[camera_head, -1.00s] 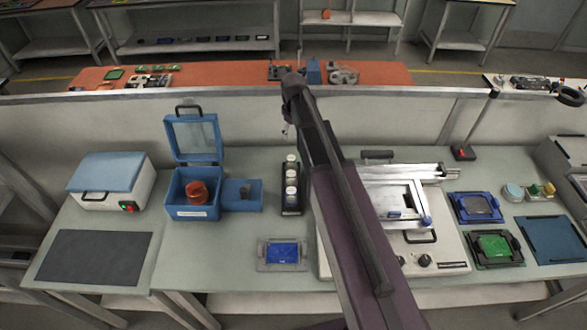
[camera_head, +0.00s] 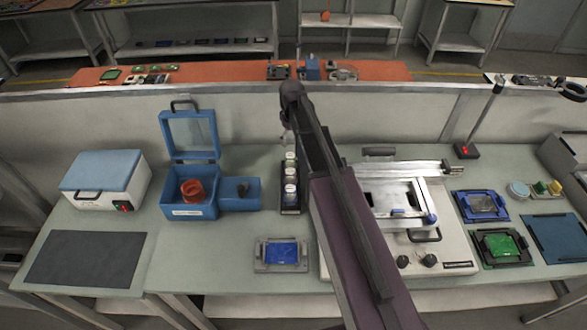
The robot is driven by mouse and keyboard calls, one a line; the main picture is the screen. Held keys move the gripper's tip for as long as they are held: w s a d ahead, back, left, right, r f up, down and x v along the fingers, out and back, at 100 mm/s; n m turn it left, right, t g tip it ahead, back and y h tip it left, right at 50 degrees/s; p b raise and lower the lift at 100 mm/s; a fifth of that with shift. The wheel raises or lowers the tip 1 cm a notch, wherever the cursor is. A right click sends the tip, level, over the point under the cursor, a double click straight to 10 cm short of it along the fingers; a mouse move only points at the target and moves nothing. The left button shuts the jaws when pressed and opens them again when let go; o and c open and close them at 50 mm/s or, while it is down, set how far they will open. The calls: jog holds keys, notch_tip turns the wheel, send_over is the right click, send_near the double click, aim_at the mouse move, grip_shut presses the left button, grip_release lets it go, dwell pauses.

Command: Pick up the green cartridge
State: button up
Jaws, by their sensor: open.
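A green board-like piece (camera_head: 501,247) lies flat in a black frame at the right of the bench. It is the clearest green thing on the bench. Several small white-capped cylinders (camera_head: 291,189) stand in a row in a dark rack (camera_head: 290,210) near the middle. Their body colours are too small to tell surely; the front one looks bluish. My gripper (camera_head: 288,142) hangs from the arm's far end, just behind and above the rack. It is open and appears empty, though its fingers are small and partly hidden by the arm.
An open blue box (camera_head: 188,208) holding a red-orange round thing stands left of the rack. A blue piece in a grey tray (camera_head: 280,267) lies in front. A white machine (camera_head: 450,245) stands right of my arm. Bare bench shows between the dark mat (camera_head: 85,258) and the grey tray.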

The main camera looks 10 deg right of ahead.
aim_at(290, 156)
jog(key=shift+f+b, duration=1.8)
jog(key=shift+f, duration=0.3)
jog(key=shift+f, duration=0.15)
jog(key=f+b, duration=0.5)
jog(key=shift+a, duration=0.25)
grip_shut()
